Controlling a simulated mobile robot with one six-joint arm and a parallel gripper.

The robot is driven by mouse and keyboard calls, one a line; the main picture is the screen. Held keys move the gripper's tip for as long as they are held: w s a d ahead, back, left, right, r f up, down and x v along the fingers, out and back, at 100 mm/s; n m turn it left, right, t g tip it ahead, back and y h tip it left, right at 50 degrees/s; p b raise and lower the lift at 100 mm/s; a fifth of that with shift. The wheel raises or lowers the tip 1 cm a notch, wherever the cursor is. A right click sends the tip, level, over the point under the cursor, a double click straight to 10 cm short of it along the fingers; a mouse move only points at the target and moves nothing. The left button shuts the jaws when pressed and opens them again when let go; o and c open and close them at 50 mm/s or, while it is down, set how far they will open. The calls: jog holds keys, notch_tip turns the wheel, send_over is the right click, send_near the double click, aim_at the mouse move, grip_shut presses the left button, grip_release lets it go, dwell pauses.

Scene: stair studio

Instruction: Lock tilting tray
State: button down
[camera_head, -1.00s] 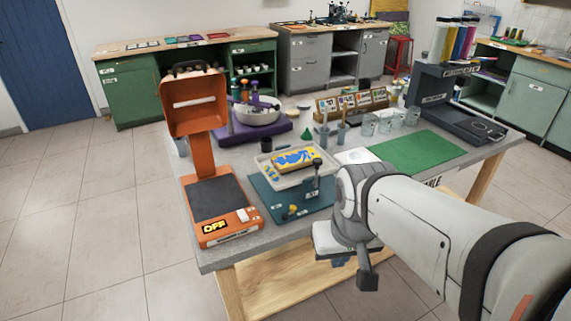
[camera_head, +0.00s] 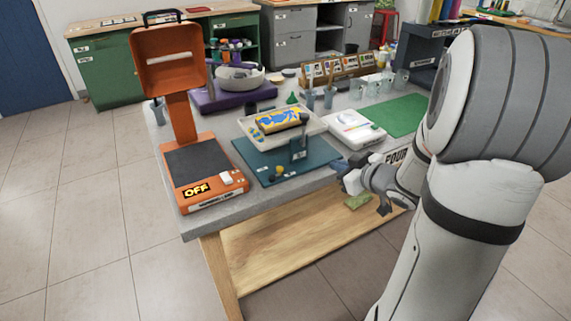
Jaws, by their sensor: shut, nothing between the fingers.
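The tilting tray (camera_head: 254,134) is a cream, shallow tray on a teal base (camera_head: 318,156), near the front middle of the grey table. It looks slightly tilted. A blue and yellow block (camera_head: 283,118) lies in it, with small yellow and blue pieces at its left. A dark upright bracket with a lever (camera_head: 300,147) stands at the tray's front right. A small yellow knob (camera_head: 279,169) is on the base in front. My gripper (camera_head: 343,174) is shut and empty, to the right of the base by the table's front edge, apart from the lever. Its fingertips are small and partly unclear.
An orange machine (camera_head: 187,160) marked OFF stands left of the base. A purple wheel unit (camera_head: 232,93) is behind. A white box (camera_head: 352,130) and green mat (camera_head: 400,115) lie right. Cups (camera_head: 328,97) stand behind the tray. My arm hides the table's right part.

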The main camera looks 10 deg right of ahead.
jog(key=s+f+y, duration=0.1)
jog(key=s+a+n+y, duration=0.1)
jog(key=y, duration=0.1)
jog(key=s+a+f+g+y+b, duration=0.1)
jog(key=s+y, duration=0.1)
jog(key=shift+f+n, duration=0.3)
jog(key=shift+w, duration=0.1)
jog(key=b+x, duration=0.1)
jog(key=x, duration=1.3)
jog(key=shift+a+r+b, duration=0.15)
jog(key=shift+b, duration=0.15)
